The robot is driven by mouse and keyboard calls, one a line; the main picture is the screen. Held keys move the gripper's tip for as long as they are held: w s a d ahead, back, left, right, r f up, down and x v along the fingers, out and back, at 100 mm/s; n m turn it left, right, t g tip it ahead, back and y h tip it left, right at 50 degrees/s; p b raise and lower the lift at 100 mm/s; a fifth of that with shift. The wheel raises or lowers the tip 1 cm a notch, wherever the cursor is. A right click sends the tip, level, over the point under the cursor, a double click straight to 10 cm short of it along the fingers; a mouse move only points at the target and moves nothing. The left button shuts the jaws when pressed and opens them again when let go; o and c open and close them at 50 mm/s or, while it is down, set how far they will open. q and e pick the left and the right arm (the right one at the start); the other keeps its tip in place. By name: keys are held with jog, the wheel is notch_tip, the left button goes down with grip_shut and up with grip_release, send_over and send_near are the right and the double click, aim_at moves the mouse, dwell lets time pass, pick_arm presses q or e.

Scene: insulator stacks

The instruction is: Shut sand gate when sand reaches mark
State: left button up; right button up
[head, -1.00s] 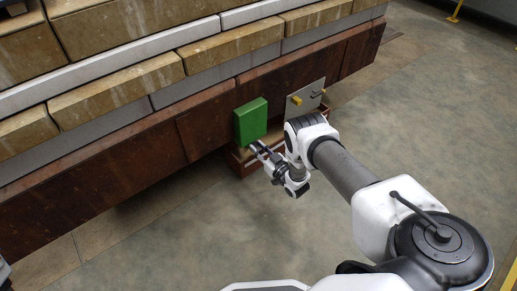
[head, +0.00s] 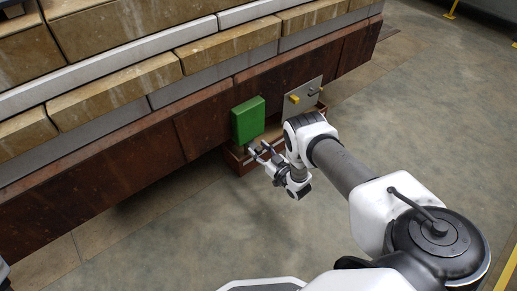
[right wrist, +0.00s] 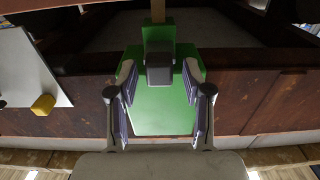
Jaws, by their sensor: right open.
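The sand gate is a green housing (head: 248,120) on the side of the rusty beam. In the right wrist view its green face (right wrist: 163,115) carries a dark grey block (right wrist: 159,68), likely its handle. A narrow tan strip, apparently sand (right wrist: 158,10), shows beyond the housing's outlet. My right gripper (head: 260,149) is open just in front of the housing's lower part. In the right wrist view its fingers (right wrist: 159,80) stand on either side of the grey block, with gaps. The sand level and mark cannot be made out. My left gripper is out of view.
A reddish box (head: 237,164) stands below the housing, partly hidden by my gripper. A grey plate (head: 301,98) with a yellow knob (head: 294,99) is close beside my right wrist. The rusty beam (head: 90,180) bears stacked blocks. The floor in front is clear.

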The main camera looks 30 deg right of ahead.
jog(key=s, duration=1.1)
jog(key=shift+s+d, duration=0.25)
jog(key=shift+d, duration=0.2)
